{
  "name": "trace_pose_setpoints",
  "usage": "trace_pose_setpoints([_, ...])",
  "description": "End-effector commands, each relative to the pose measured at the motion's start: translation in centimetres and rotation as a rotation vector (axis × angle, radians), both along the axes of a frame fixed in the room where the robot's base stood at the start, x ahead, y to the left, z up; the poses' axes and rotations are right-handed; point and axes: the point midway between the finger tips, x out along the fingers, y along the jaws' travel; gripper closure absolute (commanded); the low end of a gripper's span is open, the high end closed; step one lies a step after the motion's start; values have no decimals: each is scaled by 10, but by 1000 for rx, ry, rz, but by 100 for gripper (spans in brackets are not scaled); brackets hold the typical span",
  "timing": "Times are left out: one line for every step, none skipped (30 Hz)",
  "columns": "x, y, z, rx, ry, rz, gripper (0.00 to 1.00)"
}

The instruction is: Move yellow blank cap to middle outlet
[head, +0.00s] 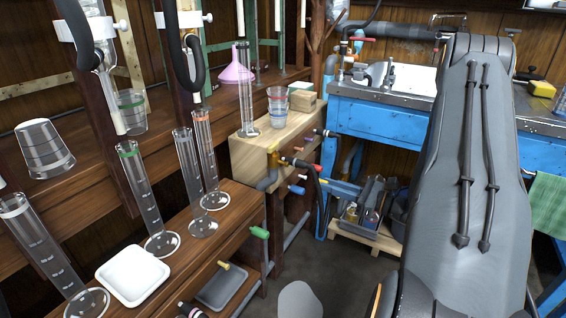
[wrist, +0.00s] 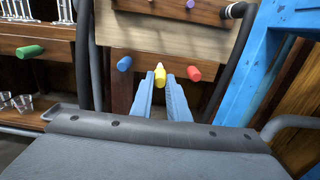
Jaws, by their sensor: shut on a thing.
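In the wrist view, my gripper (wrist: 161,84) has two light blue fingers closed around a yellow cap (wrist: 159,70), which shows at their tips. A blue cap (wrist: 124,63) is to its left and a red cap (wrist: 194,73) to its right, both apart from the fingers. The yellow cap is in front of dark wood between them. I cannot tell whether it touches an outlet, and the middle outlet is not clearly visible.
A green cap (wrist: 30,51) is at the left, and a purple cap (wrist: 190,3) sits above. A blue frame (wrist: 257,60) stands close on the right. In the head view, glass cylinders (head: 140,190) and a white tray (head: 134,274) stand on the left bench.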

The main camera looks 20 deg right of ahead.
Motion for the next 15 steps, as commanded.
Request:
trace_pose_setpoints([-2, -2, 0, 0, 0, -1, 100])
trace_pose_setpoints([-3, -2, 0, 0, 0, -1, 100])
trace_pose_setpoints([-4, -3, 0, 0, 0, -2, 100])
trace_pose_setpoints([-5, -4, 0, 0, 0, -2, 100])
trace_pose_setpoints([-5, -5, 0, 0, 0, -2, 100])
trace_pose_setpoints([-6, -5, 0, 0, 0, -2, 100])
trace_pose_setpoints([-7, -6, 0, 0, 0, -2, 100])
trace_pose_setpoints([-8, -6, 0, 1, -1, -1, 100])
trace_pose_setpoints([-8, -7, 0, 1, -1, -1, 100])
trace_pose_setpoints([-9, -7, 0, 1, -1, -1, 100])
trace_pose_setpoints([-9, -7, 0, 1, -1, -1, 100])
trace_pose_setpoints([-9, -7, 0, 1, -1, 0, 100])
trace_pose_setpoints([-9, -7, 0, 1, -1, 0, 100])
trace_pose_setpoints([-9, -7, 0, 0, 0, 0, 100])
trace_pose_setpoints([-9, -7, 0, 0, 0, 0, 100])
